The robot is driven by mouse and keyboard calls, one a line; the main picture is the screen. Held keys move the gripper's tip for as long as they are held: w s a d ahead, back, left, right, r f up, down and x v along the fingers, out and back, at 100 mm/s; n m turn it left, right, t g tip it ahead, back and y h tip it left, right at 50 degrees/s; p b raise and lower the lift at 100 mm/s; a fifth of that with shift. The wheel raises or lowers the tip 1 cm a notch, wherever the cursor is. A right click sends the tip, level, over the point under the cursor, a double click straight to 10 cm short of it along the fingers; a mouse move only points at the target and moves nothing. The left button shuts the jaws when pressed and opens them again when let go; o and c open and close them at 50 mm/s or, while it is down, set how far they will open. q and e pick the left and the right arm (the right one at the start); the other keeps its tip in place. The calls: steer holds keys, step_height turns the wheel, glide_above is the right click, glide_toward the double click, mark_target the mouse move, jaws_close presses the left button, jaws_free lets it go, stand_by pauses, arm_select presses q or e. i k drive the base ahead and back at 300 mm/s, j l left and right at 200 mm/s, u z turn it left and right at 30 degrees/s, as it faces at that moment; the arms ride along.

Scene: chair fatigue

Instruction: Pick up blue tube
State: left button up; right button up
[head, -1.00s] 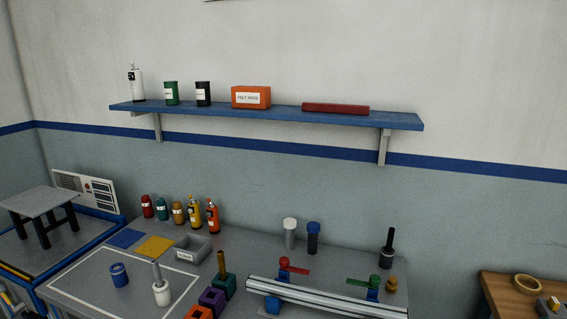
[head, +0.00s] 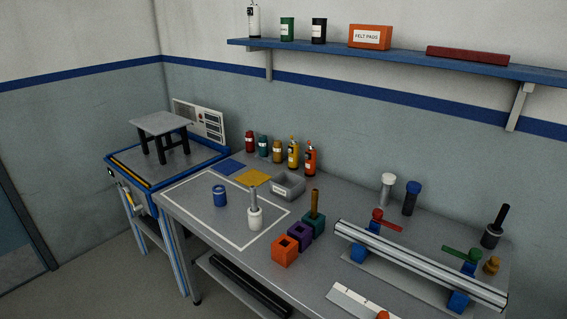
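A short blue cylinder (head: 220,196) stands upright inside the white outline on the grey workbench (head: 203,236). It has a lighter band around it. A taller dark tube with a blue cap (head: 411,197) stands upright near the back of the bench, next to a white-grey one (head: 387,188). I cannot tell which of these is the blue tube. Neither of my grippers is in view.
A white pot with a grey rod (head: 255,218) stands right of the blue cylinder. Orange (head: 285,252), purple and green blocks form a row. A metal rail with clamps (head: 420,265) fills the right. Several bottles (head: 277,152) line the back. Floor is clear at front left.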

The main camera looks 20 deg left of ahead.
mark_target(219, 195)
steer(key=i+j+u, duration=0.4)
steer(key=j, duration=0.15)
steer(key=i+j+u, duration=0.25)
steer(key=j+u, duration=0.2)
